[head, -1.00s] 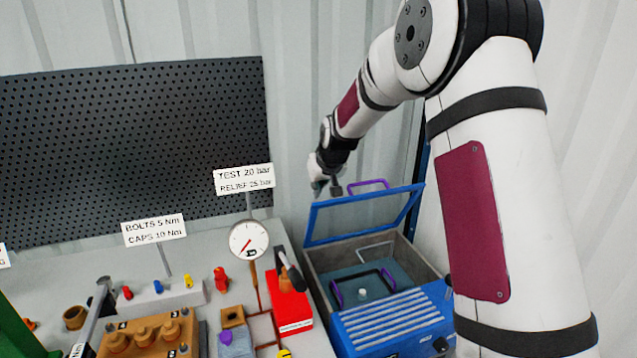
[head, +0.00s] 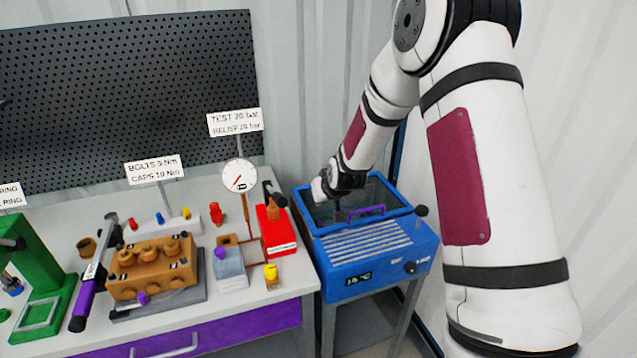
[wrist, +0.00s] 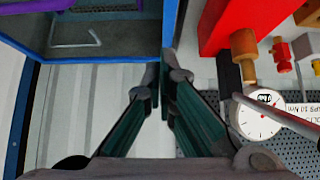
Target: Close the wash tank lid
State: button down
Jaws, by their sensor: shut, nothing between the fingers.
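The blue wash tank (head: 375,255) stands right of the bench. Whether the tips touch the lid is not clear.
Left of the tank, the bench holds a red box (head: 275,232), a pressure gauge (head: 239,175) and an orange pump block (head: 150,265). A perforated dark panel (head: 120,100) and corrugated wall stand behind. A black knob (head: 421,210) shows at the tank's right.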

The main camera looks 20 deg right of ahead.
jog(key=f, duration=0.2)
jog(key=s+f, duration=0.1)
jog(key=f, duration=0.1)
jog(key=s+f, duration=0.1)
jog(key=f, duration=0.1)
jog(key=shift+s, duration=0.15)
jog(key=shift+s+f, duration=0.25)
jog(key=shift+f, duration=0.75)
notch_tip(320, 180, up, 4)
jog(key=shift+r+p, duration=0.15)
jog(key=shift+p, duration=0.3)
jog(key=s+f, duration=0.1)
jog(key=s, duration=0.1)
jog(key=s+f, duration=0.1)
jog(key=s, duration=0.2)
jog(key=s+f+b, duration=0.1)
jog(key=s, duration=0.2)
jog(key=shift+s+f, duration=0.1)
jog(key=shift+f, duration=0.05)
jog(key=shift+s+f, duration=0.2)
jog(key=shift+s, duration=0.4)
jog(key=shift+r, duration=0.1)
